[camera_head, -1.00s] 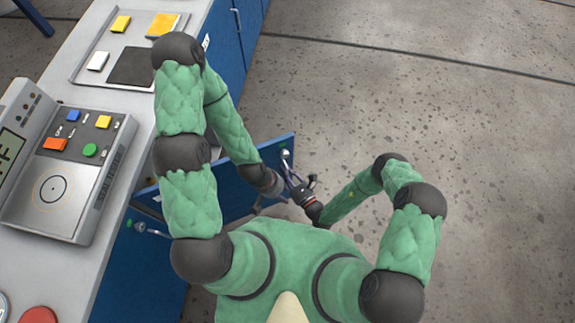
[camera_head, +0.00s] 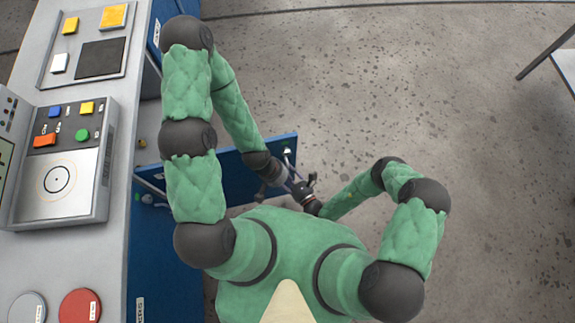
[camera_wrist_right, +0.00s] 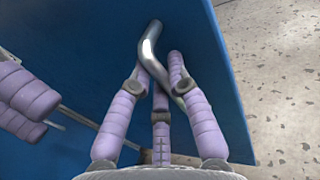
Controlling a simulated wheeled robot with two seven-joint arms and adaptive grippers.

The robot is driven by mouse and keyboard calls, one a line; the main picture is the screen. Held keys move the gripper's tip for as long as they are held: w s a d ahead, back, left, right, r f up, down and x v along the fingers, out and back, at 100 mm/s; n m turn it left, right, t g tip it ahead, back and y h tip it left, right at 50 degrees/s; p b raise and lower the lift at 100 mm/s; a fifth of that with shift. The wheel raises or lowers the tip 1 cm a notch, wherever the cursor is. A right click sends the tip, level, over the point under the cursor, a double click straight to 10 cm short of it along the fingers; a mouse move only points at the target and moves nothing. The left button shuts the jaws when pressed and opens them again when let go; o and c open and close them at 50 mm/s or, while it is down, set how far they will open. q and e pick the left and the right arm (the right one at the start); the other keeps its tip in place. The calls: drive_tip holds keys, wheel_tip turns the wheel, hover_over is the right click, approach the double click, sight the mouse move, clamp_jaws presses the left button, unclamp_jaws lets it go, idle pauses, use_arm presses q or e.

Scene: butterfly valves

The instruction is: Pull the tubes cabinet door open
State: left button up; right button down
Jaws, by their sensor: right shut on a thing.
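The blue cabinet door (camera_head: 232,180) stands well out from the cabinet front below the counter, with an opening visible on its far side. Its curved metal handle (camera_head: 287,152) is near the door's free end; in the right wrist view the handle (camera_wrist_right: 150,45) runs down between the fingers. My right gripper (camera_head: 294,174) is shut on this handle. My left gripper (camera_head: 287,186) is beside it, close to the door; its purple fingers show at the left of the right wrist view. Its opening is too small and overlapped to make out.
The grey counter (camera_head: 118,190) holds a device (camera_head: 75,165) with coloured buttons, a tray (camera_head: 128,50) and round discs, one red (camera_head: 80,306). A second blue front (camera_head: 160,265) is nearer me. A table (camera_head: 566,65) is at upper right. The floor right of the door is clear.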

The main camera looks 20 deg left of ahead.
idle(0.3)
drive_tip(key=c, duration=1.1)
unclamp_jaws()
drive_tip(key=shift+c, duration=0.2)
drive_tip(key=shift+d, duration=0.1)
drive_tip(key=v, duration=1.2)
